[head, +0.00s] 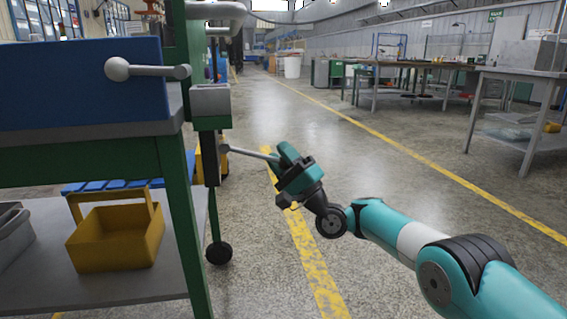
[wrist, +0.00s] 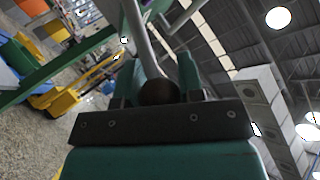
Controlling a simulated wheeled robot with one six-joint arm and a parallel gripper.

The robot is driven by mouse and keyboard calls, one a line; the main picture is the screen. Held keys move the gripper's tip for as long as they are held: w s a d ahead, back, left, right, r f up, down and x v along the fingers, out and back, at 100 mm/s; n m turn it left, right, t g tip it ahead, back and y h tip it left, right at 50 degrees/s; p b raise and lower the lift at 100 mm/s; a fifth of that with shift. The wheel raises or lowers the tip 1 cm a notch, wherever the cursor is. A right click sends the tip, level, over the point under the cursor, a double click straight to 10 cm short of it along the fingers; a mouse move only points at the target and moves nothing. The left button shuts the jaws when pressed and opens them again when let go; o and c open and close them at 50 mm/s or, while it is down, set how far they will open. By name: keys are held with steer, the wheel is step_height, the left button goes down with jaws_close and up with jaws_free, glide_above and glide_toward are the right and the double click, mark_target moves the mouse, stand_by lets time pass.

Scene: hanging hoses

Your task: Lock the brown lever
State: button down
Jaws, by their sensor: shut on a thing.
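The brown lever shows in the head view as a thin grey rod (head: 250,153), slanting slightly down to the right from a dark upright bracket (head: 209,158) on the green frame. My gripper (head: 284,162) is at the rod's outer end and hides its knob there. In the wrist view the rod (wrist: 143,45) comes down between the teal fingers of my gripper (wrist: 158,82). They are shut on its dark brown ball knob (wrist: 158,93). The lever's pivot is not clearly visible.
A blue box (head: 80,85) with a grey ball-ended handle (head: 150,70) sits on the green-legged workbench (head: 90,160). A yellow basket (head: 115,238) stands on its lower shelf. Open floor lies right of the bench; other tables (head: 520,110) stand farther back.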

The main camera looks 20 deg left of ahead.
steer(key=shift+s+a+f+m+t+b, duration=0.1)
steer(key=shift+f+m+t+b, duration=0.25)
steer(key=shift+m+t, duration=0.3)
steer(key=shift+a+f+m+t+b, duration=0.1)
steer(key=shift+f+m+t+b, duration=0.25)
steer(key=shift+m+t, duration=0.35)
steer(key=shift+s+a+f+m+t+b, duration=0.1)
steer(key=shift+f+m+t+b, duration=0.25)
steer(key=shift+m+t, duration=0.3)
steer(key=shift+a, duration=0.1)
steer(key=c, duration=0.7)
jaws_free()
steer(key=shift+c, duration=0.2)
steer(key=p+v, duration=1)
steer(key=v, duration=0.7)
steer(key=shift+f, duration=0.25)
